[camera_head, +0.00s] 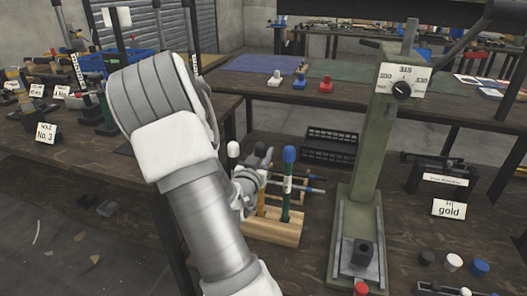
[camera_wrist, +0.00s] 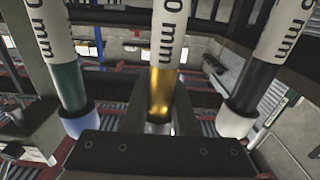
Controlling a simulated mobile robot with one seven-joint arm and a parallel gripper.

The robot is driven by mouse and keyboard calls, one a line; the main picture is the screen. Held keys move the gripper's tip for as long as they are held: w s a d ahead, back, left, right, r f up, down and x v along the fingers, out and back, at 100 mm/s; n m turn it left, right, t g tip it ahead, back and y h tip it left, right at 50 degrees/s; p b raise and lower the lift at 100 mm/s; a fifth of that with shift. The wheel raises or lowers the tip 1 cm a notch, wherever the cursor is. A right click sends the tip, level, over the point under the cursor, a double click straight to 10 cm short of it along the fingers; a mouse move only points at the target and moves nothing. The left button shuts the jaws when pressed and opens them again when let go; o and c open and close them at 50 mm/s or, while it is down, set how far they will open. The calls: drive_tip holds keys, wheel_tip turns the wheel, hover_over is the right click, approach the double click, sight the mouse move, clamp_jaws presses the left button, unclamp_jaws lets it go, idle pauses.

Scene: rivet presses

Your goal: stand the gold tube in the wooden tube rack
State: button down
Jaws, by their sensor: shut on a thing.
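The wooden tube rack (camera_head: 272,232) stands on the bench left of the green press. A green tube with a blue cap (camera_head: 287,185) stands upright in it. The gold tube (camera_head: 261,203) is upright over the rack, left of the green tube; its lower end meets the rack, but I cannot tell how deep it sits. My gripper (camera_head: 258,177) is shut on the gold tube, which shows between the fingers in the wrist view (camera_wrist: 160,95). There the green tube (camera_wrist: 68,85) is to the left and a black tube with a white cap (camera_wrist: 250,90) to the right.
The green press (camera_head: 372,150) with a dial stands close right of the rack. Behind the rack are a horizontal tube with a blue tip (camera_head: 315,190) and a black crate (camera_head: 330,145). A "gold" sign (camera_head: 449,209) and several capped pieces (camera_head: 453,262) are at right.

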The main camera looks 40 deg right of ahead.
drive_tip(key=shift+f, duration=1.3)
drive_tip(key=c, duration=0.6)
unclamp_jaws()
drive_tip(key=shift+a, duration=0.1)
drive_tip(key=p+v, duration=1)
drive_tip(key=v, duration=0.7)
drive_tip(key=shift+p, duration=0.4)
drive_tip(key=shift+s+a, duration=0.1)
